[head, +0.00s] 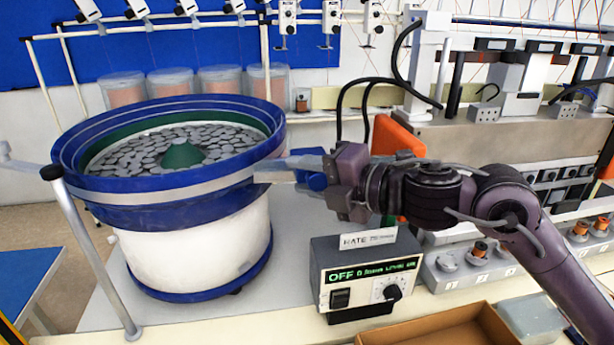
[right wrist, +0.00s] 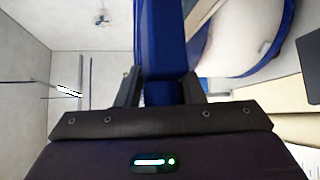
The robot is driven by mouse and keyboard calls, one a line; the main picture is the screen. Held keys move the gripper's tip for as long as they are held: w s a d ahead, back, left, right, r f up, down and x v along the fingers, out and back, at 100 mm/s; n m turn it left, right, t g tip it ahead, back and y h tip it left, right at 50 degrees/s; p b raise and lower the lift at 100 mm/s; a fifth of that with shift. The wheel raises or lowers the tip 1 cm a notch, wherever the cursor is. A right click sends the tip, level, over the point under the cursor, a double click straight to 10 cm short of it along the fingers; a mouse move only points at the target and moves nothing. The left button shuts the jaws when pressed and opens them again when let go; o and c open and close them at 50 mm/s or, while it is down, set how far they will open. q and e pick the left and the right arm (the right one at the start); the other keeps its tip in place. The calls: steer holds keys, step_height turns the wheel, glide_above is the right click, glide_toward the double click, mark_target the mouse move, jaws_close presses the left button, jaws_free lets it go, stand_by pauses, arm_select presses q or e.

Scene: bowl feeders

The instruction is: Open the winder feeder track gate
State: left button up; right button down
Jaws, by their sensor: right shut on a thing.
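The bowl feeder has a blue-rimmed bowl (head: 225,188) full of grey discs on a white drum base (head: 190,255). A grey track (head: 275,174) leaves the bowl's right side. A small blue block, probably the track gate (head: 316,182), sits at the track's right end. My right gripper (head: 322,168) reaches it from the right and hides part of it. In the right wrist view the right gripper (right wrist: 160,88) has its two fingers on either side of a blue bar and is shut on it. Whether the gate is open or closed cannot be told. My left gripper is not in view.
A control box (head: 367,275) reading OFF stands in front of my right arm. A cardboard box (head: 440,328) lies at the front edge. An orange panel (head: 397,138) and the winding machine (head: 510,135) stand behind the arm. A metal post (head: 95,255) rises at left.

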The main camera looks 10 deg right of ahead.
steer(key=shift+s+f+b, duration=0.25)
steer(key=shift+f+b, duration=0.1)
steer(key=shift+f, duration=0.05)
steer(key=shift+s+r, duration=0.1)
steer(key=c, duration=1.1)
jaws_free()
steer(key=shift+o, duration=0.2)
steer(key=shift+d+r, duration=0.1)
steer(key=shift+s+d, duration=0.15)
steer(key=shift+d, duration=0.05)
steer(key=b+v, duration=0.3)
steer(key=v, duration=0.3)
steer(key=shift+d+b, duration=0.2)
steer(key=shift+b, duration=0.1)
steer(key=shift+s+d+r, duration=0.15)
steer(key=shift+s, duration=0.15)
